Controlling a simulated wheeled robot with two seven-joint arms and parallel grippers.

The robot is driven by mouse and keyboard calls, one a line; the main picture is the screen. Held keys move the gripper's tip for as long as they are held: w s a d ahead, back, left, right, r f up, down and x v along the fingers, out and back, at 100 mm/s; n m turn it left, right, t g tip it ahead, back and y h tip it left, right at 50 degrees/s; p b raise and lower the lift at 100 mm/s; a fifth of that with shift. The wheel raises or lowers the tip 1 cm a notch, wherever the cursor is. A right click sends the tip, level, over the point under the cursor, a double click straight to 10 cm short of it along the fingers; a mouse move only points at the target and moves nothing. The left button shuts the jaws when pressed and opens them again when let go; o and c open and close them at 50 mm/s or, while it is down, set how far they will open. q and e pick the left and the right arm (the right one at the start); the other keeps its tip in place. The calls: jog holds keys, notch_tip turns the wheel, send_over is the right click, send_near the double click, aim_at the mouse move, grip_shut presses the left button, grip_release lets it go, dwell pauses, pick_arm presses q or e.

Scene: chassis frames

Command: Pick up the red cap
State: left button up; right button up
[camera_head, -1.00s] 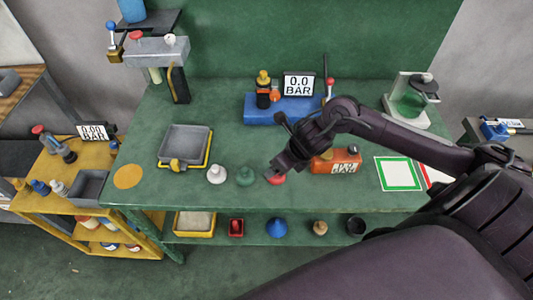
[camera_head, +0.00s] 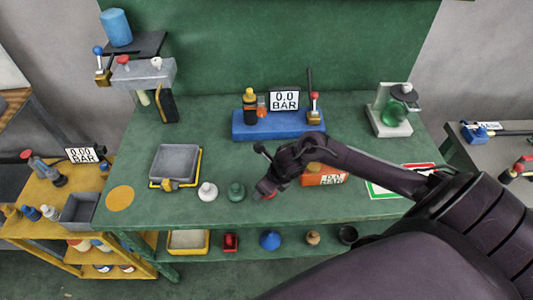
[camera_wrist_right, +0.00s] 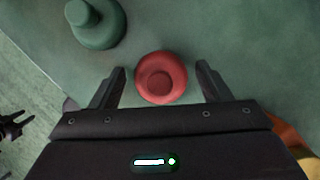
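The red cap (camera_wrist_right: 161,77) stands on the green table, between and just ahead of the two open fingers of my right gripper (camera_wrist_right: 162,84) in the right wrist view. The fingers are apart from it on both sides. In the head view my right gripper (camera_head: 264,190) is over the cap's place, and only a bit of the red cap (camera_head: 271,196) shows beside it. A green cap (camera_head: 236,191) and a white cap (camera_head: 208,191) stand to its left in a row. The green cap also shows at the upper left of the right wrist view (camera_wrist_right: 95,22).
An orange gauge box (camera_head: 325,179) stands close to the right of my right gripper. A grey tray (camera_head: 175,164) is at the left, and a blue base with a gauge (camera_head: 278,124) is behind. The table's front edge is close. The middle of the table is clear.

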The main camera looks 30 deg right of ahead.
jog(key=c, duration=0.7)
jog(key=shift+c, duration=0.2)
